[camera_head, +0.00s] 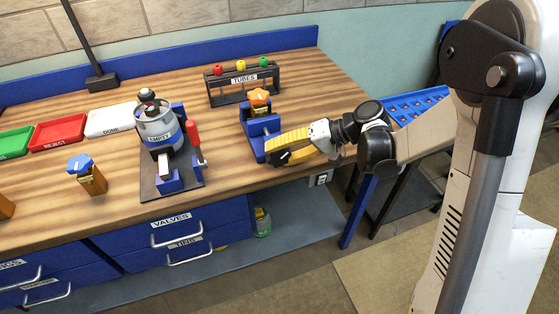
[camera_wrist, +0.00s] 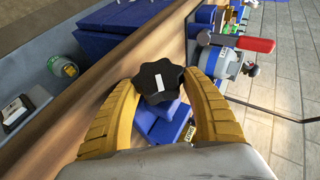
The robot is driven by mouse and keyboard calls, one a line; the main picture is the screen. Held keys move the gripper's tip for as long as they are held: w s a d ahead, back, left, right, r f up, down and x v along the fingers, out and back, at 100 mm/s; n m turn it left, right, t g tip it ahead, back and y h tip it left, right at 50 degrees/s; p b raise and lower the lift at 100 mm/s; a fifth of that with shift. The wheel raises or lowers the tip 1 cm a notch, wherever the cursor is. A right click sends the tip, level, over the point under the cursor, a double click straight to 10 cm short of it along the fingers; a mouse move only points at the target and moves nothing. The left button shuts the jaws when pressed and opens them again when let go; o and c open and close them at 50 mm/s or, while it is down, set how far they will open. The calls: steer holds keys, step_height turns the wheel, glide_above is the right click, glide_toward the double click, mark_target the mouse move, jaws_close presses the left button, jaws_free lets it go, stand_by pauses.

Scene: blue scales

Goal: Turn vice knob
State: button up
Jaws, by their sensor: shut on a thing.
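The vice knob is a black lobed knob with a white mark, seen between my yellow fingers in the wrist view (camera_wrist: 160,81). My gripper (camera_wrist: 162,88) is shut on it, one finger on each side. In the head view my gripper (camera_head: 287,145) reaches in from the right at the table's front edge, and the dark knob (camera_head: 284,157) shows at its fingers. The blue vice (camera_head: 256,139) stands just left of my gripper, with an orange-topped brass valve (camera_head: 259,98) at it. Blue vice parts (camera_wrist: 160,122) also show behind the knob in the wrist view.
A black rack (camera_head: 243,91) labelled TUBES stands behind the vice. A fixture with a red handle (camera_head: 193,134) stands left of it. Red (camera_head: 58,134) and white (camera_head: 110,121) trays lie farther left. Drawers (camera_head: 175,227) are below the tabletop.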

steer(key=shift+f+m+y+b, duration=0.15)
steer(key=shift+m+y+b, duration=0.15)
steer(key=shift+y+b, duration=0.75)
steer(key=o, duration=1.2)
steer(key=shift+d, duration=0.1)
steer(key=v, duration=0.8)
